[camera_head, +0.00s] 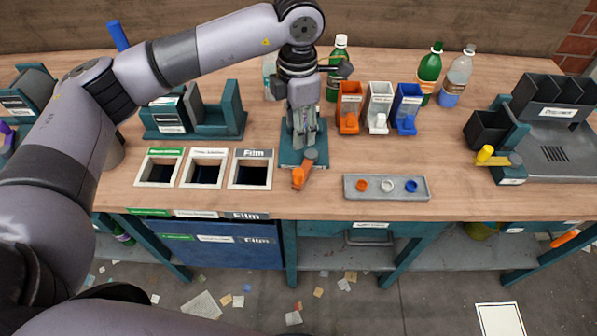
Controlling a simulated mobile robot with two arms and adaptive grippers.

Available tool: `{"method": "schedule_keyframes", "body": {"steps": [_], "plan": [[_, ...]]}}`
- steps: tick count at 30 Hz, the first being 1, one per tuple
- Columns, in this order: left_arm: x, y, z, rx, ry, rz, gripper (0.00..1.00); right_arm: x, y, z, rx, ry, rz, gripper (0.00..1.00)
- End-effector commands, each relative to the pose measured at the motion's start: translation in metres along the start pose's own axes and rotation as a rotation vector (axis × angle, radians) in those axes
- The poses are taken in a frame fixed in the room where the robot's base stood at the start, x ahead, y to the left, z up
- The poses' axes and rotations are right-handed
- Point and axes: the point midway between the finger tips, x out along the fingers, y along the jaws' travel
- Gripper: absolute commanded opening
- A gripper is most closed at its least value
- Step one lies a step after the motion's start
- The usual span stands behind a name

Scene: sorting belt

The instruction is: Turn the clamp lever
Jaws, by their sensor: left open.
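A lever with an orange handle (299,177) and a grey pivot sits at the front right of a small teal base plate (289,159), close to the table's front edge. Its handle points towards the front and slightly left. My left gripper (303,143) hangs from above over this plate, fingers pointing down, just behind the lever. It is open, with nothing seen between its fingers, and it hides part of the plate. Whether a finger touches the lever cannot be told. Another lever, with a yellow handle (485,154), is on a teal fixture at the right. My right gripper is not in view.
Three square openings (205,168), one labelled Film, lie left of the plate. A grey tray (414,192) with coloured caps lies to the right. Orange, white and blue bins (380,101) and several bottles (430,70) stand behind. The tabletop between tray and right fixture is clear.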

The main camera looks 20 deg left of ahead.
Motion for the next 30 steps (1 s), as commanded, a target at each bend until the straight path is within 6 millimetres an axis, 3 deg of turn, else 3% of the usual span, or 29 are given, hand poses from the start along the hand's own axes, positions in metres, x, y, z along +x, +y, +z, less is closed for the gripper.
{"method": "schedule_keyframes", "body": {"steps": [18, 24, 30], "plan": [[0.126, -0.003, 0.000, 0.000, 0.001, -0.007, 0.43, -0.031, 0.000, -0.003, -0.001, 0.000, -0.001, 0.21], [0.154, -0.002, 0.000, 0.001, -0.001, -0.006, 0.43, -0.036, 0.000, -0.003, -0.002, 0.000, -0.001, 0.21], [0.164, -0.002, 0.001, 0.002, -0.003, -0.005, 0.43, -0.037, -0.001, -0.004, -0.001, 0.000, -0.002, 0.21]]}}
